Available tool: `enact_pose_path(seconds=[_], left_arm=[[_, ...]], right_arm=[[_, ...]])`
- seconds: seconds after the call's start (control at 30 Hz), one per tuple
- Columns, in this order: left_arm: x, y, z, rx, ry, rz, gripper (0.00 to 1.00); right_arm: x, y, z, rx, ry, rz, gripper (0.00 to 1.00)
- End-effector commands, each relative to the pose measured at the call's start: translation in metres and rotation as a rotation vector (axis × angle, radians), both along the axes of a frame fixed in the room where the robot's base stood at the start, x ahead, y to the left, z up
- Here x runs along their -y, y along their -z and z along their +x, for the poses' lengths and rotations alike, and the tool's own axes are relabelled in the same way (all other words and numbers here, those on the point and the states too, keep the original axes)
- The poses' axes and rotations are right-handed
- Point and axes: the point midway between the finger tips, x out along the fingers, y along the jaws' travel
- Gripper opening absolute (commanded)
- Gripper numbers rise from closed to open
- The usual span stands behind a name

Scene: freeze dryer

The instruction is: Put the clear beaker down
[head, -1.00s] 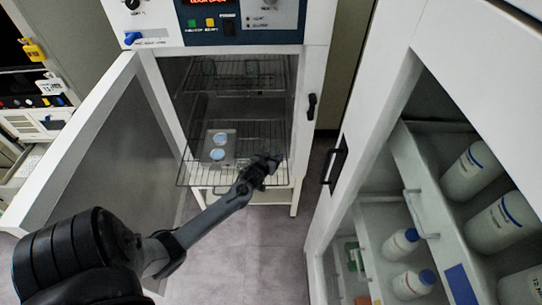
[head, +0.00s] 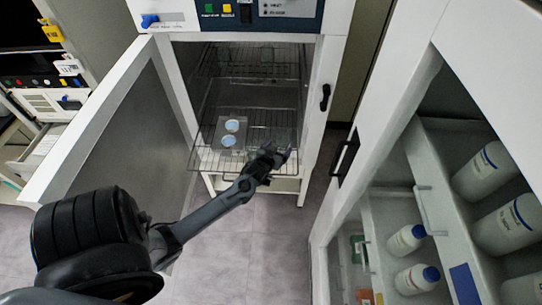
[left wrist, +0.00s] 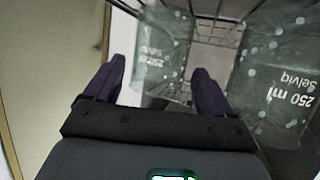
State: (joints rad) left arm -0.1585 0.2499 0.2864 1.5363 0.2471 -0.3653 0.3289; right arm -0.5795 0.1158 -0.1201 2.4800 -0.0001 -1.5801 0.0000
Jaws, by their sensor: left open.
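A clear beaker (left wrist: 162,55) with white lettering stands ahead of my left gripper (left wrist: 162,82) in the left wrist view, between the lines of its two fingers. The fingers are apart, and I cannot tell whether they touch the glass. A second clear beaker (left wrist: 272,75), marked 250 ml, looks larger at the right of that view. In the head view my left gripper (head: 272,158) is at the front right of the pulled-out wire shelf (head: 205,165). The beakers are too faint there to make out well. My right gripper is not in view.
The chamber door (head: 120,130) stands open on the left. A plate with two pale blue discs (head: 231,126) lies on the shelf. On the right, an open white cabinet holds several white bottles (head: 407,240). Bare floor (head: 235,240) lies in front.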

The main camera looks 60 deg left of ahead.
Motion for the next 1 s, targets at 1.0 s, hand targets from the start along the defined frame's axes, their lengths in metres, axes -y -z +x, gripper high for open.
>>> enact_pose_path(seconds=[1.0], left_arm=[[0.279, -0.041, -0.128, -0.598, 0.504, -0.177, 0.84]], right_arm=[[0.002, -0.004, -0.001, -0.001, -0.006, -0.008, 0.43]])
